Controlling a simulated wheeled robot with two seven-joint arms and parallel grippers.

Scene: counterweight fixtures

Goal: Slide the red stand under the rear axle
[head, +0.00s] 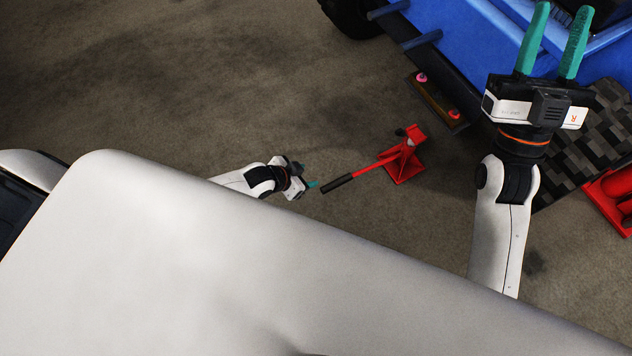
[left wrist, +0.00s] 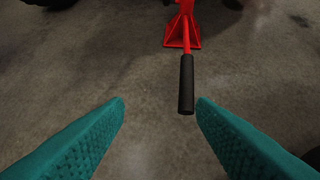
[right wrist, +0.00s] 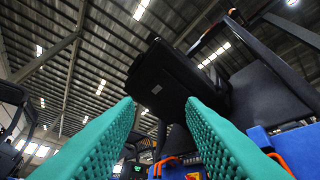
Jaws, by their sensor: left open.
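The red stand (head: 404,158) stands on the floor beside the blue vehicle (head: 460,50), with its black-gripped handle (head: 338,183) pointing toward my left gripper (head: 313,184). In the left wrist view the red stand (left wrist: 183,30) is ahead and the black handle grip (left wrist: 186,84) lies just beyond the fingertips, nearer the right finger. My left gripper (left wrist: 160,102) is open and empty, low near the floor. My right gripper (head: 563,8) is raised beside the vehicle, its green fingers apart with nothing between them. The rear axle is not clearly visible.
A large dark tyre (head: 590,135) is at the right, with another red stand (head: 612,195) beside it. A step (head: 437,100) with pink-topped items juts from the vehicle's side. The floor left of the red stand is clear.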

